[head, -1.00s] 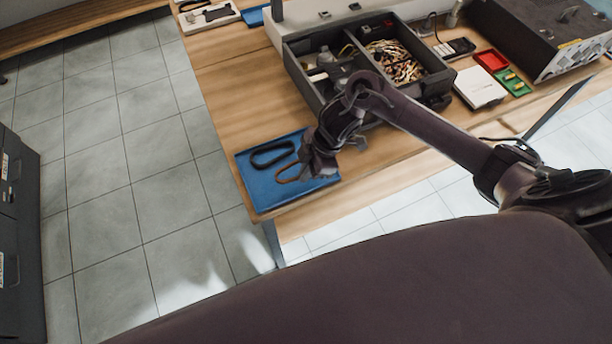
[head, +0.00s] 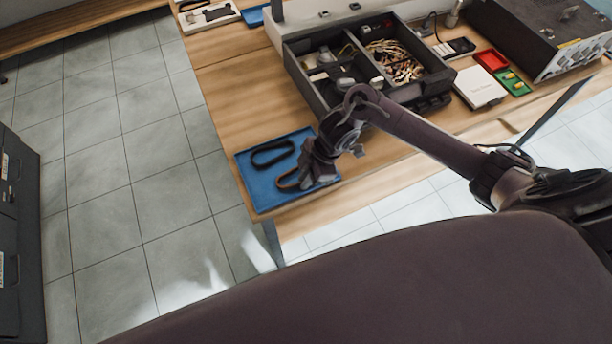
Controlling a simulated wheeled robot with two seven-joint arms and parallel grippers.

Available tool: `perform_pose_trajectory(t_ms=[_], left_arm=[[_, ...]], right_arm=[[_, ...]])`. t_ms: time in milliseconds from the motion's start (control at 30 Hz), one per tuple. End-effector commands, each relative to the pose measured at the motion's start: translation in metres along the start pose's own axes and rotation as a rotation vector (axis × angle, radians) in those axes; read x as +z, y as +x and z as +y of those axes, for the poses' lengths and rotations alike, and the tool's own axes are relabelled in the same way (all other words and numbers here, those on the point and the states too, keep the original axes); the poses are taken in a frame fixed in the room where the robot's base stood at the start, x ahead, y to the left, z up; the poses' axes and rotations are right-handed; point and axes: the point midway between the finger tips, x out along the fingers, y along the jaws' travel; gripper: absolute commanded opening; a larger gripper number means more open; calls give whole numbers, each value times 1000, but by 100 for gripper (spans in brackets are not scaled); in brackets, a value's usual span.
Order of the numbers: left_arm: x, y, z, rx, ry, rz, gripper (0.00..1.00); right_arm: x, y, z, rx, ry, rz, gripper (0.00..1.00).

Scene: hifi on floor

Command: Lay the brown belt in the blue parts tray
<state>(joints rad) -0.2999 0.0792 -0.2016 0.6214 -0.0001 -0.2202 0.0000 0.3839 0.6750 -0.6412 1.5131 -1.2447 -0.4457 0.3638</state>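The blue parts tray (head: 262,198) lies at the near left corner of the wooden bench. A black belt (head: 272,153) lies in its upper part. The brown belt (head: 284,183) is over the lower part of the tray, partly hidden by my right gripper (head: 303,180). The gripper points down over the tray's right side, with its fingers close to the brown belt. The fingertips are too small and dark to tell whether they still pinch the belt. My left gripper is not in view.
A grey divided toolbox (head: 318,100) with cables and parts stands behind my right arm. A white box (head: 480,88), a red tray (head: 490,61) and a green tray (head: 513,83) lie to its right. Bare bench (head: 232,100) is left of the toolbox.

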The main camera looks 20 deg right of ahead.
Motion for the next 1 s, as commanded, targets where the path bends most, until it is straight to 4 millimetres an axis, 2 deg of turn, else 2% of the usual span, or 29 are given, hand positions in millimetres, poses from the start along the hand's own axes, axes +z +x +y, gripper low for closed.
perform_pose_trajectory(t_ms=[167,400,600,767,1000], left_arm=[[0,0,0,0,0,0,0],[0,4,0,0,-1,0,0],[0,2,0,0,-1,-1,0],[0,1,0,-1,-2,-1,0],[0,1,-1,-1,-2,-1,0]], right_arm=[[0,-20,1,3,-3,0,14],[0,-72,2,6,-3,-1,14],[0,-109,1,4,-2,-3,14],[-1,-120,0,1,-1,-1,14],[-1,-122,0,-1,1,1,14]])
